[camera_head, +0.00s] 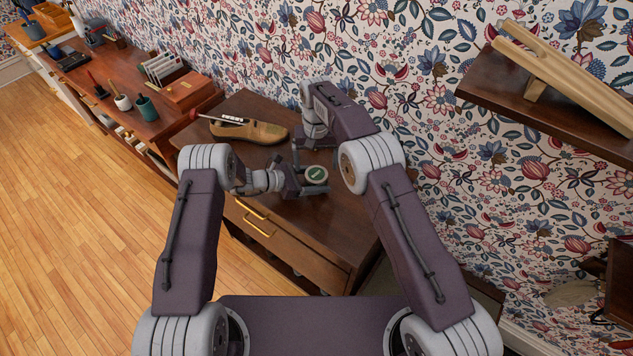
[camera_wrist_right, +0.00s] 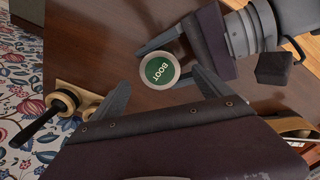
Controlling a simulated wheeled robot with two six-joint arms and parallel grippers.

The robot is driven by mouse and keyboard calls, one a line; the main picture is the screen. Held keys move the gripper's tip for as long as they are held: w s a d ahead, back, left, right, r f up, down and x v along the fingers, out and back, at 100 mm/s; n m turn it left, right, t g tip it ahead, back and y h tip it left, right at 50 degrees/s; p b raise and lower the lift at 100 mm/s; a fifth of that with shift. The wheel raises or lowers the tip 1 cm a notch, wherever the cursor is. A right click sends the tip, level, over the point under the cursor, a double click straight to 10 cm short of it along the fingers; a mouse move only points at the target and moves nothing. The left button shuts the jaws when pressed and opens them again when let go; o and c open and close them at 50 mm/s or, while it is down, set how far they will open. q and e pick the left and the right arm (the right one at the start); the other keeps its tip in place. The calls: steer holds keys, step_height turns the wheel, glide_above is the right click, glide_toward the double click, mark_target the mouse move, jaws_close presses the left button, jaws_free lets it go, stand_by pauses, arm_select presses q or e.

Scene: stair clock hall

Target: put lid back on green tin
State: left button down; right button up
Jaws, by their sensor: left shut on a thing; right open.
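A round piece with a green face and cream rim (camera_head: 316,174) is at my left gripper (camera_head: 310,180), above or on the dark wooden cabinet top. In the right wrist view this piece (camera_wrist_right: 160,71) reads "BOOT" on its face. My left gripper is shut on it, one finger on each side. Whether it is the lid, the tin, or both together I cannot tell; its underside is hidden. My right gripper (camera_head: 316,157) is open, pointing down over the piece. In the right wrist view its spread fingers lie either side of the piece, apparently holding nothing.
A brown shoe (camera_head: 255,132) with a thin tool lying on it stands at the cabinet's back left. A wooden item with a ring and dark handle (camera_wrist_right: 62,101) shows in the right wrist view. The wallpapered wall is close behind; a shelf (camera_head: 545,100) juts out at right.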

mark_target(317, 174)
steer(key=shift+r, duration=0.35)
steer(key=shift+c, duration=0.3)
steer(key=shift+r, duration=0.15)
step_height(317, 174, up, 3)
steer(key=n, duration=0.5)
steer(key=shift+r+n, duration=0.1)
steer(key=shift+n, duration=0.3)
step_height(317, 174, down, 8)
steer(key=shift+f, duration=0.1)
